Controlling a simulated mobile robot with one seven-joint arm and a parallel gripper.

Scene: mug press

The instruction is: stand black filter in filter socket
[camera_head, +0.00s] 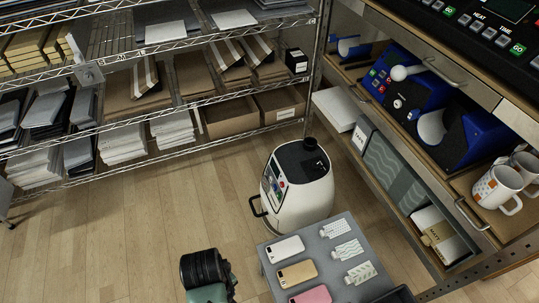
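A white rounded machine (300,197) with a black top (298,158) stands on the floor near the middle of the head view. A small round black piece (310,144) stands at the back of its top, and a dark squarish shape (316,168) is in front of that. I cannot tell which of these is the filter socket or the black filter. A dark ribbed cylinder (203,268) above a grey-green part shows at the bottom edge, apart from the machine. It looks like part of my arm. No gripper fingers show.
A low grey table (330,232) with phones and patterned pieces is in front of the machine. Wire shelving (180,142) with boxes and stacks lines the back. A wooden-shelved rack with mugs (497,187) and blue presses (468,135) is at right. Floor at left is clear.

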